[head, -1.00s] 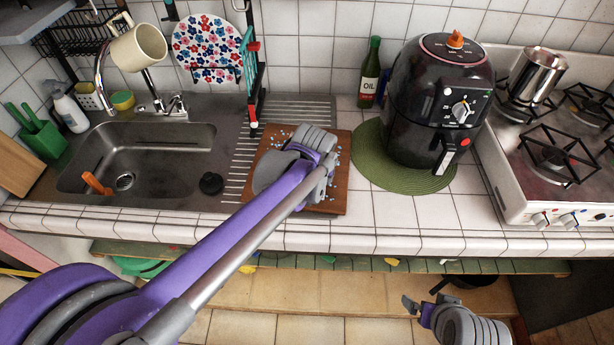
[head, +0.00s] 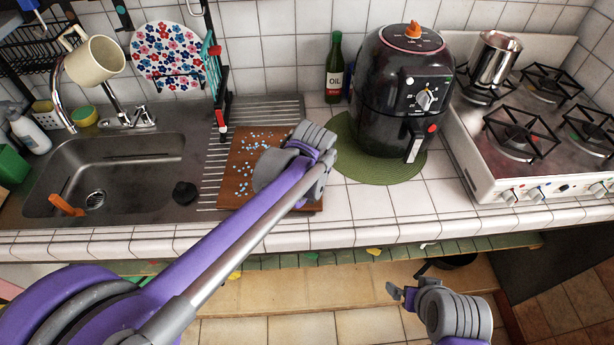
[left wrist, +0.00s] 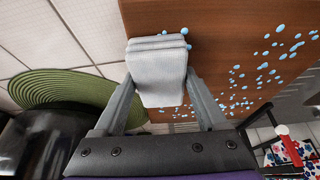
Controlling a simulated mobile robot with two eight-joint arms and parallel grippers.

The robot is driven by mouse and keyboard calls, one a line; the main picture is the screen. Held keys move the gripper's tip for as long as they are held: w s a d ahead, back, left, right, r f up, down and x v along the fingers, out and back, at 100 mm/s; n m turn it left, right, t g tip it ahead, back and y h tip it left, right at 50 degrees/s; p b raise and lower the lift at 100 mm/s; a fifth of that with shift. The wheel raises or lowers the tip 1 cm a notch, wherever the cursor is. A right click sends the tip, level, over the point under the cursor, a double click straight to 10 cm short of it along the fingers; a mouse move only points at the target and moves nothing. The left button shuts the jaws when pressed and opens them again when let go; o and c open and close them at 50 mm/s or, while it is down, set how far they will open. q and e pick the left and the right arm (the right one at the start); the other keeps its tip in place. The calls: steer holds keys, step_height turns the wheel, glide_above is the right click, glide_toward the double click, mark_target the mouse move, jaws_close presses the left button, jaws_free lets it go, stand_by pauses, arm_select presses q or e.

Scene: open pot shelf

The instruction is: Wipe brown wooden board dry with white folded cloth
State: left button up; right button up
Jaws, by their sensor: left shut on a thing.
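The brown wooden board (head: 239,170) lies on the counter right of the sink, with many light blue drops on its surface. It also shows in the left wrist view (left wrist: 225,40), with drops mostly on its right part and a few near the cloth. My left gripper (head: 312,165) is over the board's right side. In the left wrist view its fingers (left wrist: 160,95) are shut on the white folded cloth (left wrist: 158,72), which overlaps the board's edge. I cannot tell whether the cloth touches the wood. The cloth is hidden in the head view. My right gripper (head: 402,294) hangs low before the counter; its opening is unclear.
A black air fryer (head: 398,95) stands on a green round mat (head: 375,172) close right of the board. A green oil bottle (head: 334,75) is behind. The sink (head: 115,170) is left, the stove (head: 500,175) far right. Tiles in front of the mat are clear.

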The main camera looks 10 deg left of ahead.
arm_select(q)
steer(key=shift+w+a+f, duration=0.1)
steer(key=shift+w+a, duration=0.05)
steer(key=shift+w, duration=0.45)
steer(key=shift+w+a, duration=0.1)
steer(key=shift+w, duration=0.5)
steer(key=shift+s+a, duration=0.15)
steer(key=shift+a, duration=0.7)
steer(key=shift+s+a, duration=0.1)
steer(key=shift+a, duration=0.7)
glide_toward(238, 164)
steer(key=shift+s+a+f, duration=0.1)
steer(key=shift+f, duration=1.35)
steer(key=shift+s+f, duration=0.15)
steer(key=shift+f, duration=1.35)
steer(key=shift+w+a+r, duration=0.1)
steer(key=shift+w+a, duration=0.05)
steer(key=shift+w, duration=1.4)
steer(key=shift+w+d, duration=0.1)
steer(key=shift+d, duration=1.65)
